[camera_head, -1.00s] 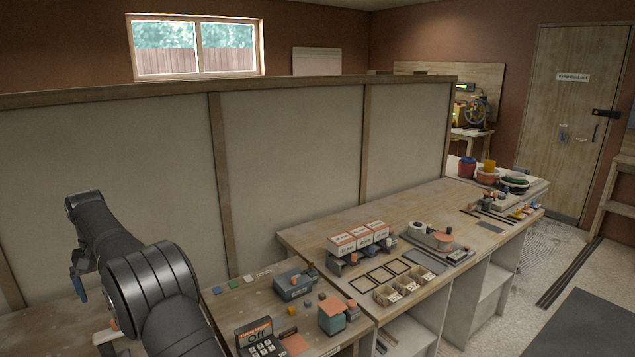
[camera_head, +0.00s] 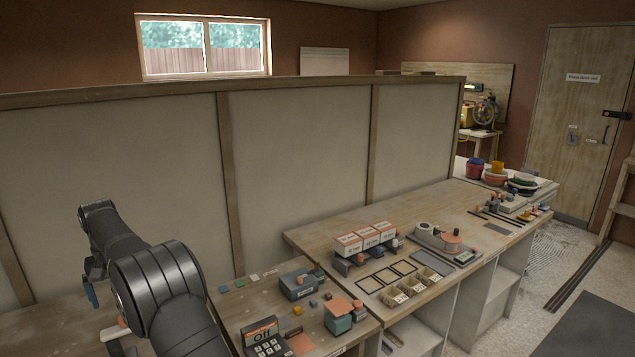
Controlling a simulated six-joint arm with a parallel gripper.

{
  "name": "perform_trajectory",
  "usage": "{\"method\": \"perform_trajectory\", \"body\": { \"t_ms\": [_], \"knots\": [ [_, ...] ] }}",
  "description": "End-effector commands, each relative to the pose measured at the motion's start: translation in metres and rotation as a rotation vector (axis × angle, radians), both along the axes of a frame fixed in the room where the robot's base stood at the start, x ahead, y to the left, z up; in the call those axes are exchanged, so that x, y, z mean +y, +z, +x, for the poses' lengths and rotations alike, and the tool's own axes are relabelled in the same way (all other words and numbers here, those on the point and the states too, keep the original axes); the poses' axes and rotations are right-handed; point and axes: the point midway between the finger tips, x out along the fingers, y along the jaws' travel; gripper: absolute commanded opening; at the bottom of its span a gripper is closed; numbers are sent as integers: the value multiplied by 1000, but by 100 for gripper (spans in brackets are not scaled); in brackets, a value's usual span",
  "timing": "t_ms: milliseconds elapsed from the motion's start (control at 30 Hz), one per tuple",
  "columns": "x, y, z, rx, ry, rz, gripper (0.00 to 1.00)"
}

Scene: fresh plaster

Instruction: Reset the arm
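My arm stands at the lower left in the head camera view, dark grey and bent, with its upper part near the partition wall. My gripper (camera_head: 91,284) appears to hang at the far left end of the arm, above the left bench. Only a small dark part with a blue piece shows there. The fingers are too small and too hidden to tell whether they are open or shut. I see nothing clearly held.
A bench (camera_head: 262,267) in front bears a keypad box reading "Off" (camera_head: 262,338), a teal box (camera_head: 338,318) and a grey-blue box (camera_head: 298,285). A longer bench (camera_head: 330,234) holds white-and-orange boxes (camera_head: 364,238) and trays (camera_head: 402,292). A tall partition (camera_head: 300,150) stands behind.

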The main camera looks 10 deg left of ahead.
Motion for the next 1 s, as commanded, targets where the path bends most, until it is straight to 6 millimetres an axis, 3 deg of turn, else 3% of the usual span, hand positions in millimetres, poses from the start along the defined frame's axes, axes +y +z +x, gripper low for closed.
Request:
{"method": "perform_trajectory", "body": {
  "t_ms": [300,600,1000],
  "knots": [
    [1,57,1,-4,-1,4,100],
    [1,100,0,-3,-1,1,100],
    [18,54,-28,-73,-23,18,100]
  ]
}}
